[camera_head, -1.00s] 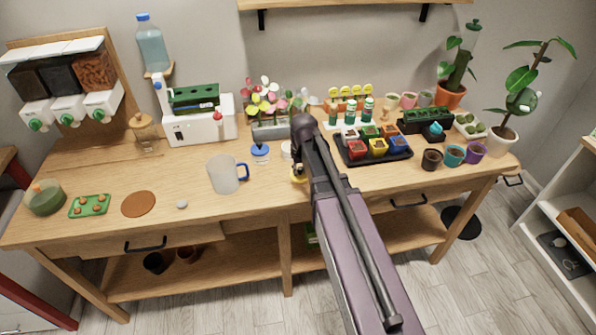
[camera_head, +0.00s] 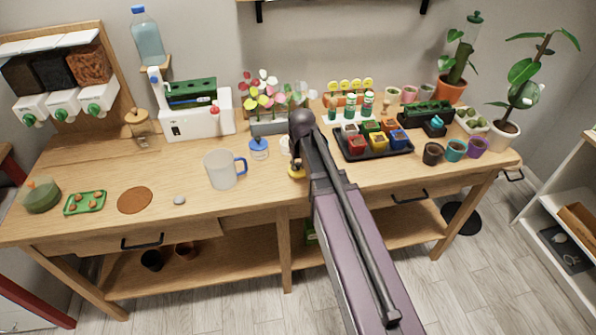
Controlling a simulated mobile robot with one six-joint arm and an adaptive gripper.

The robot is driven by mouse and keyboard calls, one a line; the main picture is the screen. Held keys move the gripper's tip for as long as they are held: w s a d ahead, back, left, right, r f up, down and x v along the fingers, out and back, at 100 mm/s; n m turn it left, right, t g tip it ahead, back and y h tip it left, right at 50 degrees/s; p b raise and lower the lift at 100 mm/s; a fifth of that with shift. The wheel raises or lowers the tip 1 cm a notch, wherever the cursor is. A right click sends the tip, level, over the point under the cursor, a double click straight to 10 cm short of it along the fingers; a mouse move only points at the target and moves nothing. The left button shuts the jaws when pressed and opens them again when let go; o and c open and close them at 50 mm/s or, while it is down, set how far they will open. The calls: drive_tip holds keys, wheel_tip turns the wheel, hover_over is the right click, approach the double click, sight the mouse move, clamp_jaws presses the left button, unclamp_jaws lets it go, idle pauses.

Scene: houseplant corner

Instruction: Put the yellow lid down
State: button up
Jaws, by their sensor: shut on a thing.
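The yellow lid (camera_head: 296,174) shows as a small yellow patch at the lower left side of my arm, over the front middle of the wooden bench (camera_head: 270,195). My gripper (camera_head: 295,165) is mostly hidden behind my arm, and only a small part shows just above the lid. It is shut on the yellow lid. I cannot tell whether the lid touches the bench top. A small jar with a blue lid (camera_head: 259,145) stands behind and to the left. A whitish thing (camera_head: 285,146) is partly hidden by my arm.
A translucent mug with a blue handle (camera_head: 220,170) stands left of my gripper. A black tray of coloured pots (camera_head: 350,158) lies to the right. A grey stone (camera_head: 179,200) and a brown round mat (camera_head: 135,200) lie farther left. Bare bench shows between mug and gripper.

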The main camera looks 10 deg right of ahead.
sight(300, 172)
drive_tip(key=shift+f+b, duration=0.75)
drive_tip(key=shift+f, duration=0.25)
drive_tip(key=shift+f, duration=0.2)
drive_tip(key=o, duration=0.9)
drive_tip(key=shift+r, duration=0.1)
drive_tip(key=shift+r, duration=0.15)
wheel_tip(300, 172, up, 12)
drive_tip(key=s+p, duration=0.1)
drive_tip(key=p, duration=1.1)
drive_tip(key=shift+s+d, duration=0.15)
drive_tip(key=shift+s, duration=0.05)
drive_tip(key=s+d+m+g, duration=0.1)
drive_tip(key=s+m, duration=0.1)
drive_tip(key=s, duration=1.2)
drive_tip(key=shift+s, duration=0.15)
